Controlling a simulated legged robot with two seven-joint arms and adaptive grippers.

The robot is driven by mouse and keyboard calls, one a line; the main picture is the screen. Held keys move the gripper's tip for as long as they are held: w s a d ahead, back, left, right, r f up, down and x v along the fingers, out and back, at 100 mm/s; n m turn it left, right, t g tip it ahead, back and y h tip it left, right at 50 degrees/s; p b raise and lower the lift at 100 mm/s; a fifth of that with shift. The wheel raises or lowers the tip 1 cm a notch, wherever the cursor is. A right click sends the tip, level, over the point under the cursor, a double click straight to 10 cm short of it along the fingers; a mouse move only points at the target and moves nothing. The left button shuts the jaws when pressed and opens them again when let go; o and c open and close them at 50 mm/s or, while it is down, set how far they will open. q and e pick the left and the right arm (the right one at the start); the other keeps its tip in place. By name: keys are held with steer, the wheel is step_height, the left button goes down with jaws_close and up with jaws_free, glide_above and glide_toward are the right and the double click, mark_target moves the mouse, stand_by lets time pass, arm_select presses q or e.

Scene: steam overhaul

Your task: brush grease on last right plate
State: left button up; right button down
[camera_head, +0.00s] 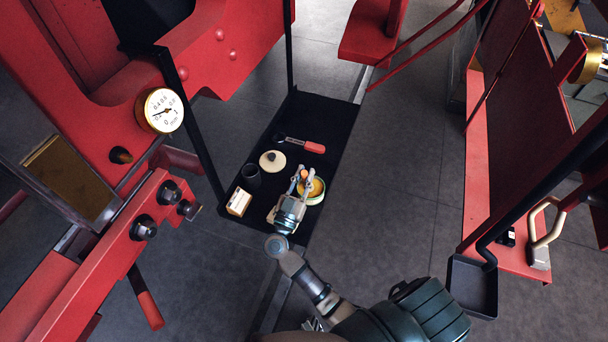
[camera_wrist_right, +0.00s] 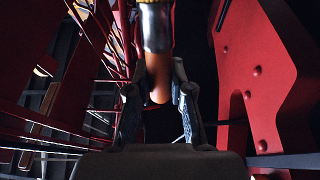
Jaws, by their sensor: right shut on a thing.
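My right gripper (camera_head: 306,182) is over the black tray (camera_head: 325,110), at an open round tin (camera_head: 318,193) with yellowish grease in it. In the right wrist view the gripper (camera_wrist_right: 160,92) is shut on a brush (camera_wrist_right: 157,32) with an orange-brown handle and a metal ferrule. The bristles are mostly cut off by the top edge there. In the head view the brush is largely hidden by the fingers, and I cannot tell whether it touches the grease. I cannot tell which surface is the last right plate. My left gripper is not in view.
The tray also holds a pale round lid (camera_head: 272,161), a red-handled tool (camera_head: 314,147), a dark cup (camera_head: 251,175) and a small cream box (camera_head: 239,202). Red machinery with a pressure gauge (camera_head: 160,111) stands left. A red frame (camera_head: 480,170) stands right. Grey floor lies between.

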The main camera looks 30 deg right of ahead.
steer(key=shift+f+p, duration=0.25)
steer(key=shift+p, duration=0.65)
stand_by(2.8)
steer(key=shift+r, duration=0.1)
step_height(320, 180, up, 7)
steer(key=p, duration=0.9)
steer(key=shift+r, duration=0.1)
stand_by(0.5)
